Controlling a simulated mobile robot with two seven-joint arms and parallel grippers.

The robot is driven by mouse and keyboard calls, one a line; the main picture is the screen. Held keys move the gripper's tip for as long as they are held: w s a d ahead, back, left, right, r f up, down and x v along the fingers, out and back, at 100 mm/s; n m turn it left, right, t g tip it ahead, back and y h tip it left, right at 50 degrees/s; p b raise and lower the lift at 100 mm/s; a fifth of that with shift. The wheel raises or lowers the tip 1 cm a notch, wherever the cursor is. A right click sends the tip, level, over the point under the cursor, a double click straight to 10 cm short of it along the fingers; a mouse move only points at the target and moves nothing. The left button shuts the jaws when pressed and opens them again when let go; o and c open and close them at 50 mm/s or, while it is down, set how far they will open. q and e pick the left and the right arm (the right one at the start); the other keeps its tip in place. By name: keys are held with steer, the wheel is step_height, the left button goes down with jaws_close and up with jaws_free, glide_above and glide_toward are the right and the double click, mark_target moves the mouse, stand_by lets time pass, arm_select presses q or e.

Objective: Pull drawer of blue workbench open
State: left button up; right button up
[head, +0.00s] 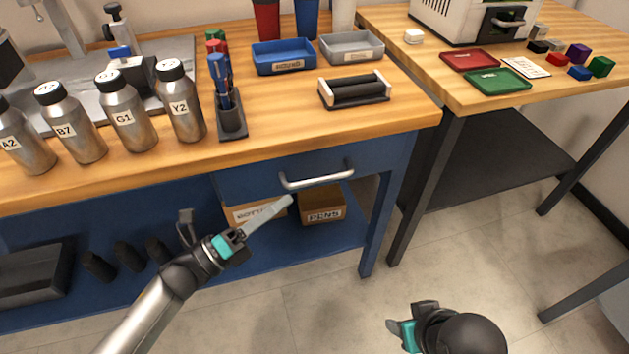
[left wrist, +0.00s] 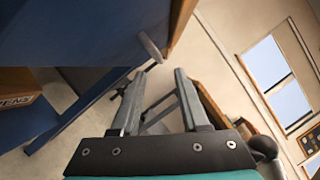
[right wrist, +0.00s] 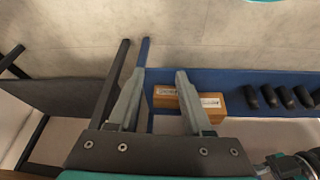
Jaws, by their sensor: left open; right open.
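The blue workbench (head: 150,268) has a wooden top and a blue drawer (head: 262,180) under its right part, with a silver bar handle (head: 316,178). The drawer looks shut. In the head view my left gripper (head: 240,225) is open and empty, in front of the bench, a little below and left of the handle. In the left wrist view the handle (left wrist: 150,47) shows end-on just beyond the fingertips (left wrist: 158,75), not between them. My right gripper (head: 398,330) is low over the floor, right of the bench; its open, empty fingers show in the right wrist view (right wrist: 160,78).
Cardboard boxes (head: 321,207) stand on the lower shelf below the drawer. Metal bottles (head: 125,112), a pen holder (head: 231,120) and a roller stand (head: 354,91) are on the bench top. A second table (head: 480,100) stands at right. The floor (head: 330,310) in front is clear.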

mark_target(314, 179)
arm_select(q)
steer(key=b+x, duration=0.1)
steer(key=x, duration=0.6)
steer(key=shift+w+d, duration=0.15)
steer(key=shift+d, duration=0.05)
steer(key=shift+w+d+r, duration=0.15)
steer(key=shift+w+d, duration=0.15)
steer(key=shift+d, duration=0.05)
arm_select(e)
steer(key=shift+w+a+r+t+y, duration=0.2)
steer(key=shift+a+r+t, duration=0.1)
steer(key=shift+r, duration=0.2)
steer(key=shift+w+a+r+t+y, duration=0.1)
steer(key=shift+w+a+r+t, duration=0.15)
steer(key=shift+r, duration=0.25)
steer(key=shift+d, duration=0.1)
arm_select(q)
jaws_close()
